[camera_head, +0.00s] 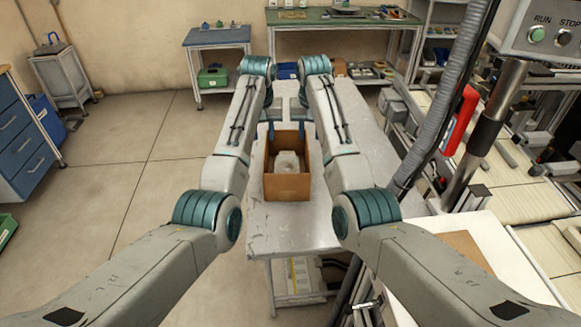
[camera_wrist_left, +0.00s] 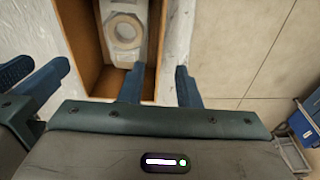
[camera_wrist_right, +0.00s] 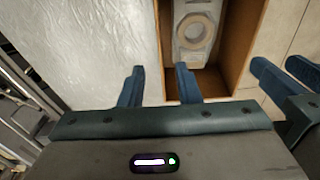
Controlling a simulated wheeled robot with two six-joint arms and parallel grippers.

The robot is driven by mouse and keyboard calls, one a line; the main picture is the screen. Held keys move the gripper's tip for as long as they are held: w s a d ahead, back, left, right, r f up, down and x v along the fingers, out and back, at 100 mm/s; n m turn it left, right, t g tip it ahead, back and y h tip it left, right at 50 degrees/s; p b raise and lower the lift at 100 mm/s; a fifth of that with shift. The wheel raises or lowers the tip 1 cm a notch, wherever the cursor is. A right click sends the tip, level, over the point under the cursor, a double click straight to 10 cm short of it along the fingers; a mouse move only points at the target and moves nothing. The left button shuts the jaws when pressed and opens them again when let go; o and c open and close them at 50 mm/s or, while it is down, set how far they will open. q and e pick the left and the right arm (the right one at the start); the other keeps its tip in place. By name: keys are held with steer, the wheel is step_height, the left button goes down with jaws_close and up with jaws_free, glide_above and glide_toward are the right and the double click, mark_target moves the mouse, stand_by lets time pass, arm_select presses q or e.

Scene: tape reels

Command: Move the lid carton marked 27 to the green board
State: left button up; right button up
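An open brown carton (camera_head: 287,187) stands on the grey metal table, with a pale grey part with a round ring inside. No number 27 or lid is readable. My left gripper (camera_head: 268,128) is at its far left corner, and my right gripper (camera_head: 305,128) at its far right corner. In the left wrist view the open fingers (camera_wrist_left: 160,88) straddle the line of a carton wall (camera_wrist_left: 157,50). In the right wrist view the open fingers (camera_wrist_right: 160,85) likewise lie either side of a wall (camera_wrist_right: 166,50). Contact cannot be told. A green top (camera_head: 300,17) covers the back bench; whether it is the green board is unclear.
The grey table (camera_head: 375,150) is bare around the carton. A small blue-topped bench (camera_head: 217,36) with a green crate (camera_head: 212,77) stands at back left. Conveyor machinery (camera_head: 520,180) and a grey hose (camera_head: 455,90) crowd the right. The left floor is open.

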arm_select(q)
steer(key=shift+f, duration=0.15)
arm_select(e)
steer(key=shift+f, duration=0.15)
